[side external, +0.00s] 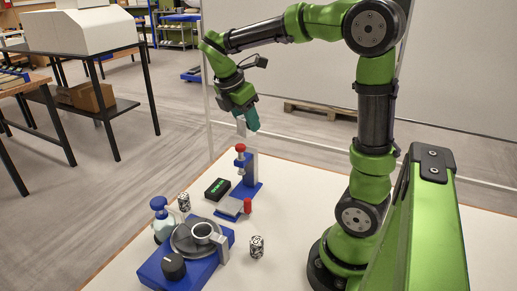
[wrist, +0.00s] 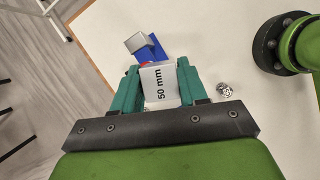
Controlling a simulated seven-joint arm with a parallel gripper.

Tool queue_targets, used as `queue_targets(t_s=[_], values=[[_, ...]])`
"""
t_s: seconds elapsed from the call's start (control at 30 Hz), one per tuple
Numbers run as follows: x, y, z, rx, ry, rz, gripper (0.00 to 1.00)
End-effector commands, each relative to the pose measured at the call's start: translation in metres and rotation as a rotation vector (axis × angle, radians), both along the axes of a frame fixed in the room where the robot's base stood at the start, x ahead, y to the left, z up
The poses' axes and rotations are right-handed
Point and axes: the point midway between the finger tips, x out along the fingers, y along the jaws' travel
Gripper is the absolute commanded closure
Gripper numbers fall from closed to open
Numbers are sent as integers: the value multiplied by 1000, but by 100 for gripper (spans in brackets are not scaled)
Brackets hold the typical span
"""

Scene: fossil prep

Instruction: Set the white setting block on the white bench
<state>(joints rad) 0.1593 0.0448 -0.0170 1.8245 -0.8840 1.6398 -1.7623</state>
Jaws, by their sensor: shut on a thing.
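The white setting block (wrist: 158,88), marked "50 mm", is between the two teal fingers of my gripper (wrist: 158,68) in the wrist view. The fingers are shut on its sides. In the side view my gripper (side external: 250,118) is high above the far part of the white bench (side external: 305,188), and a small pale edge of the block (side external: 241,127) shows beside the fingers. The block is clear of the bench top, which also shows in the wrist view (wrist: 225,45).
A blue stand with a red knob (side external: 250,170), a black box with green display (side external: 217,189), a blue machine with a round plate (side external: 175,268) and a bottle (side external: 160,222) occupy the bench. Patterned cylinders (side external: 257,246) stand nearby. The bench right of the stand is clear.

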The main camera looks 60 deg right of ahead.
Motion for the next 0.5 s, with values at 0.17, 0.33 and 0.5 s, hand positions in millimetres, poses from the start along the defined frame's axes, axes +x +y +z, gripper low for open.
queue_targets(t_s=[0.17,0.33,0.5], values=[[-33,-31,-1,0,0,-393,99],[-62,-52,0,0,0,-747,99],[-84,-63,1,0,0,-1022,99]])
